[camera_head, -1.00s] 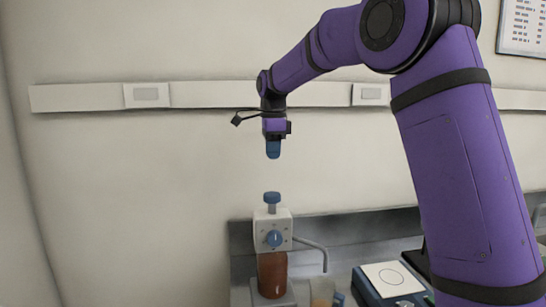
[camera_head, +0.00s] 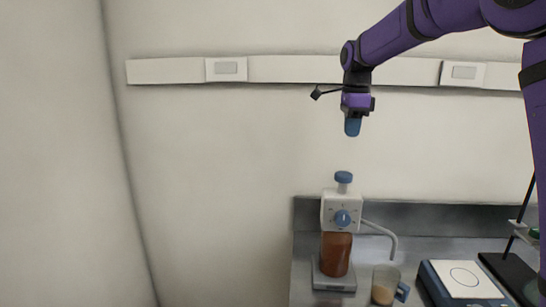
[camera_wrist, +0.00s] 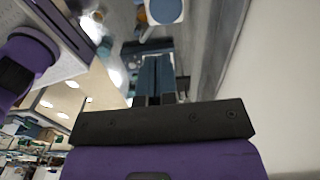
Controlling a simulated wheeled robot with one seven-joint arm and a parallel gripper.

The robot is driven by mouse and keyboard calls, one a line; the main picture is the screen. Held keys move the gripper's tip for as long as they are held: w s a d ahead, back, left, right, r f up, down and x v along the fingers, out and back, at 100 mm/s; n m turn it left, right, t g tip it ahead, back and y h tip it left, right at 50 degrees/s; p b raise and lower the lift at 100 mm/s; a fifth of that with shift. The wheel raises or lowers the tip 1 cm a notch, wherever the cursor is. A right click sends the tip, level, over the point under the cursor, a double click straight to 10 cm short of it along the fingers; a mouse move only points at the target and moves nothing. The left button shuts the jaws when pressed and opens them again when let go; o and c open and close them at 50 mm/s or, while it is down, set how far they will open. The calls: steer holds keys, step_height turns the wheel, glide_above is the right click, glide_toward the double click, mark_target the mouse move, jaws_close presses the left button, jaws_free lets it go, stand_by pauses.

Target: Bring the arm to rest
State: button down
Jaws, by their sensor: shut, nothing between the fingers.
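My purple arm reaches in from the upper right in the head view, and my gripper (camera_head: 353,127) hangs down from it in the air. Its blue fingers are together with nothing held. It is above the bottle dispenser (camera_head: 341,212), with clear space between the fingertips and the dispenser's blue top knob. In the wrist view the closed fingers (camera_wrist: 155,78) point away from the dark gripper body, and a round blue-rimmed top (camera_wrist: 165,10) shows beyond them.
The dispenser's brown bottle (camera_head: 336,254) stands on a small grey base. A beaker with a blue handle (camera_head: 385,285) and a blue device with a white plate (camera_head: 462,279) are to its right. A wall rail (camera_head: 290,69) runs behind my gripper.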

steer(key=s+d+r+n+t, duration=0.1)
steer(key=s+r+n, duration=0.15)
steer(key=s, duration=0.35)
steer(key=s+d+r+n, duration=0.1)
steer(key=s+n, duration=0.2)
steer(key=s, duration=0.2)
steer(key=s+f+n+t, duration=0.1)
steer(key=s+n, duration=0.3)
steer(key=s, duration=0.5)
steer(key=s+d+f+n+t, duration=0.1)
steer(key=s+f+n, duration=0.3)
steer(key=s, duration=0.5)
steer(key=s+f+n+t, duration=0.2)
steer(key=s+n, duration=0.4)
steer(key=s, duration=0.3)
steer(key=shift+d+f, duration=0.25)
steer(key=shift+f, duration=0.05)
